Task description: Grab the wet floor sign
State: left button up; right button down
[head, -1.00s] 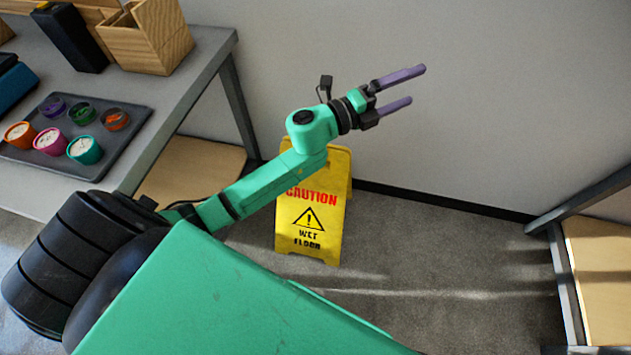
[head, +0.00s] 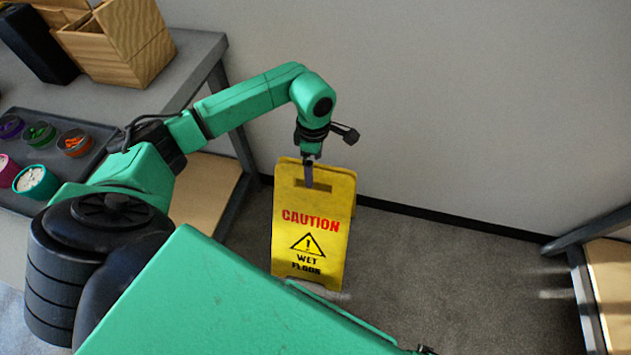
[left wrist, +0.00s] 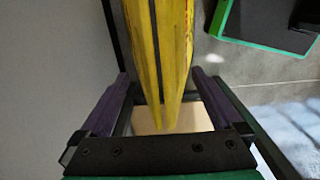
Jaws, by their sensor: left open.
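The yellow wet floor sign (head: 310,226) stands upright on the grey carpet near the wall, with a handle slot at its top. My left gripper (head: 309,175) points down at the top edge of the sign in the head view. In the left wrist view, the sign's top (left wrist: 165,60) lies between the two purple fingers of the open left gripper (left wrist: 158,95), with a gap on each side. The far finger is hidden in the head view. My right gripper is not in view.
A grey table (head: 205,62) at the left holds a wooden box (head: 130,40) and a dark tray (head: 95,160) of small coloured pots. Another table frame (head: 590,290) stands at the right edge. Bare carpet (head: 450,270) lies between.

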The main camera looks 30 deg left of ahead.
pick_arm(q)
jog(key=f, duration=0.5)
jog(key=shift+d+f, duration=0.15)
jog(key=shift+d, duration=0.05)
jog(key=c, duration=1.5)
jog(key=shift+w, duration=0.1)
grip_shut()
jog(key=shift+r, duration=0.2)
